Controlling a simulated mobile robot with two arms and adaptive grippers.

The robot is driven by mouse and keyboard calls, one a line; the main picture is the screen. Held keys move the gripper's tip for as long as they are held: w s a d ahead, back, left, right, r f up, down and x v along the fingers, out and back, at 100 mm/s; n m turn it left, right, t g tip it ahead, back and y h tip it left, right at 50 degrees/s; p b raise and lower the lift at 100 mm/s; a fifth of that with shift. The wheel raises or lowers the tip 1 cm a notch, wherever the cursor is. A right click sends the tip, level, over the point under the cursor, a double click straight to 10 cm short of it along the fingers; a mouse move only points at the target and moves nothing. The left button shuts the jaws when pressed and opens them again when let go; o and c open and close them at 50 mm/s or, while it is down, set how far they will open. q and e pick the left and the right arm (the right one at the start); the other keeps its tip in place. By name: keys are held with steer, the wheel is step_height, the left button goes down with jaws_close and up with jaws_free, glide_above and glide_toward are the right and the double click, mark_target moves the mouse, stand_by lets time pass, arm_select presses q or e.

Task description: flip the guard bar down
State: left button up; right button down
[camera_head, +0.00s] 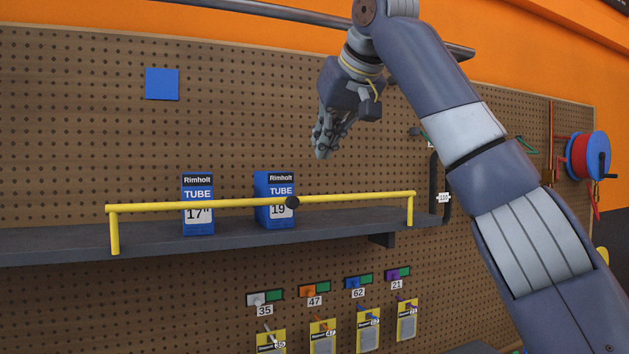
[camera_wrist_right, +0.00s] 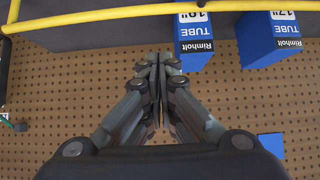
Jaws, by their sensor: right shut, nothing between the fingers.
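The yellow guard bar (camera_head: 240,203) stands raised along the front of the dark shelf (camera_head: 60,247), crossing in front of two blue tube boxes. A black round knob (camera_head: 292,202) sits on the bar in front of the 19" box (camera_head: 266,183). The bar also shows along the top of the right wrist view (camera_wrist_right: 110,17). My right gripper (camera_head: 321,155) is shut and empty, above the shelf and the bar, clear of both. Its closed fingers also show in the right wrist view (camera_wrist_right: 158,60). My left gripper is in neither view.
The 17" tube box (camera_head: 198,220) stands left of the 19" box. Below the shelf hang several numbered tags and yellow cards (camera_head: 322,335). A red hose reel (camera_head: 588,156) is at the right. Pegboard (camera_head: 90,130) fills the wall behind.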

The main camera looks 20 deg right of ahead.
steer(key=x, duration=0.3)
steer(key=shift+w+a+p, duration=0.1)
steer(key=shift+w+p, duration=0.1)
steer(key=shift+p, duration=0.2)
steer(key=p+x, duration=0.2)
steer(key=x, duration=0.5)
steer(key=shift+f, duration=0.25)
steer(key=shift+s+f, duration=0.15)
steer(key=shift+s, duration=0.25)
steer(key=shift+s+p, duration=0.35)
steer(key=shift+s, duration=0.8)
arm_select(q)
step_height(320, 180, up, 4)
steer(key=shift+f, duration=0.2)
arm_select(e)
steer(key=shift+s+f, duration=0.15)
steer(key=shift+s, duration=0.15)
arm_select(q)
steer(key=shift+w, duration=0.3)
